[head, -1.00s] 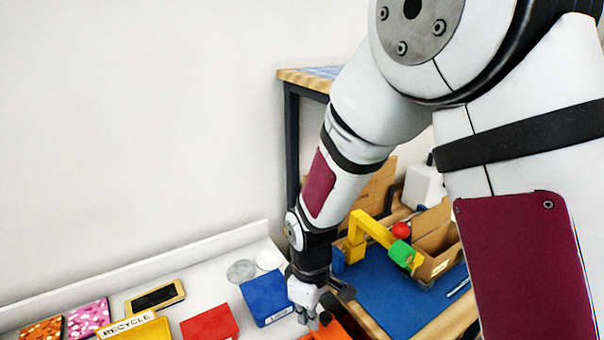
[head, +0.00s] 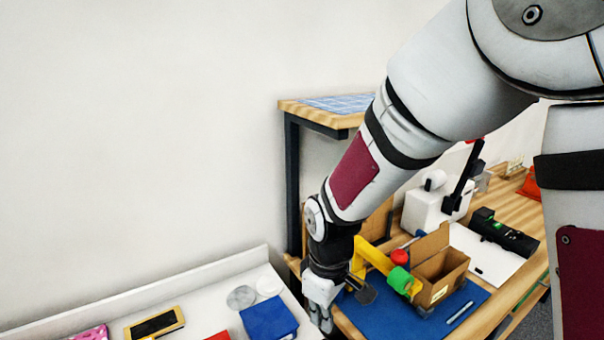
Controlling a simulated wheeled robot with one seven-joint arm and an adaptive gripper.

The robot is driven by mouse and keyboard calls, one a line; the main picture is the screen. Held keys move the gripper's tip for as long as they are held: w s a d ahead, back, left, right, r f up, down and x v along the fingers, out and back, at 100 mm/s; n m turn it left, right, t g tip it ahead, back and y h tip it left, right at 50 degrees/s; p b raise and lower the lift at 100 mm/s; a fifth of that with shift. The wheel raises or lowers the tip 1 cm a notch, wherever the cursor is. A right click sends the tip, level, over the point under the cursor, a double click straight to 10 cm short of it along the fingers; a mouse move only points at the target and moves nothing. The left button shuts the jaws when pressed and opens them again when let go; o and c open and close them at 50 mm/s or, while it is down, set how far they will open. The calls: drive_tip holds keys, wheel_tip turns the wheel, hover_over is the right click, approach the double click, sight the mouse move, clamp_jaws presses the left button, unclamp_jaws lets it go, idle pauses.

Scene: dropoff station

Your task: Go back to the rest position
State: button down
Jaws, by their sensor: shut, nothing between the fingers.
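My gripper (head: 328,318) hangs at the lower middle of the head view, at the end of my arm, which reaches in from the upper right. Its fingers are shut with nothing between them. It is between the white counter with the blue box (head: 269,319) on its left and the blue mat (head: 385,318) on its right. The fingertips are small in the picture, and I cannot tell their height above the surfaces.
The wooden workbench (head: 517,207) on the right carries an open cardboard box (head: 440,285), a yellow and green fixture (head: 371,257) and a white machine (head: 424,210). A raised shelf (head: 312,113) stands behind my arm. A yellow-framed dark item (head: 154,323) lies on the white counter (head: 208,300).

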drive_tip(key=s+d+r+m+t, duration=0.1)
drive_tip(key=s+d+r+m, duration=0.2)
drive_tip(key=r, duration=0.4)
drive_tip(key=s+d+r+m+t, duration=0.1)
drive_tip(key=s+d+r+m, duration=0.1)
drive_tip(key=d+r, duration=0.4)
drive_tip(key=s+d+r+m+t, duration=0.2)
drive_tip(key=s+d+r+m, duration=0.3)
drive_tip(key=s+r, duration=0.3)
drive_tip(key=s+d, duration=0.1)
drive_tip(key=s, duration=0.2)
drive_tip(key=shift+m+t, duration=0.4)
